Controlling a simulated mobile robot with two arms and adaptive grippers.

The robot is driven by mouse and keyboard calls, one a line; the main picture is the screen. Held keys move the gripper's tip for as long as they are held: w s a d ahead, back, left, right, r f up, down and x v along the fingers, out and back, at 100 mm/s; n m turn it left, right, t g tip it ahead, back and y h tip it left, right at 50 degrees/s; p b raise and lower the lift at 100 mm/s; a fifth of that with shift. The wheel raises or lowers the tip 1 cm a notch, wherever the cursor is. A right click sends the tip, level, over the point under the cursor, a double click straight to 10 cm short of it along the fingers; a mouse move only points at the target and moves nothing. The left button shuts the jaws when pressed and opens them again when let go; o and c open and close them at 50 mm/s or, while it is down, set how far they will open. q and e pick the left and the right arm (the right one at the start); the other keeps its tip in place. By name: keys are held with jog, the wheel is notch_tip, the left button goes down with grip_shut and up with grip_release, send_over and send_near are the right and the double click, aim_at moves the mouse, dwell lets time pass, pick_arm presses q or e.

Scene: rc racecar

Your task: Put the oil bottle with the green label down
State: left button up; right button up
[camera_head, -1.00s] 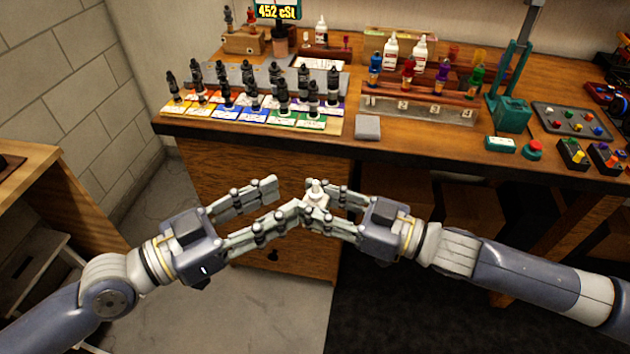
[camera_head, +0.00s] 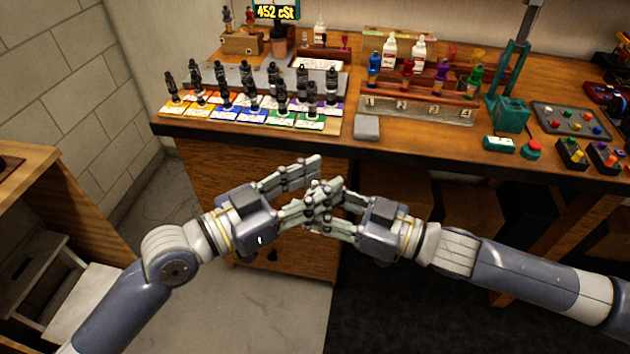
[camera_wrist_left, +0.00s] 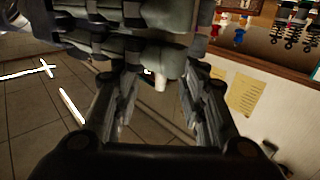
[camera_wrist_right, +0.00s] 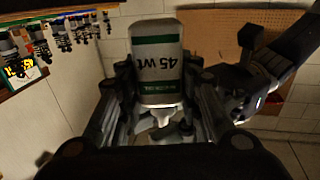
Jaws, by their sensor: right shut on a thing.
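The oil bottle (camera_wrist_right: 157,70) is white with green label bands and "45 wt", upside down in the right wrist view. My right gripper (camera_wrist_right: 158,122) is shut on it, in the air in front of the workbench. My left gripper (camera_head: 312,190) is open, its fingers overlapping the right gripper's fingers in the head view. The left wrist view shows the bottle's pale tip (camera_wrist_left: 160,83) in the gap between the spread left fingers (camera_wrist_left: 160,108). Whether they touch it I cannot tell. The bottle is mostly hidden by fingers in the head view.
The workbench (camera_head: 400,148) holds rows of black-capped bottles or shocks (camera_head: 245,85) on coloured cards at the left. A numbered stand (camera_head: 420,110) has several coloured shocks, with white bottles (camera_head: 389,52) behind it. A grey block (camera_head: 367,127) lies near the front edge, with some bare wood around it.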

pick_arm(q)
grip_shut()
pick_arm(e)
jog(key=o, duration=1.1)
jog(key=shift+d, duration=0.1)
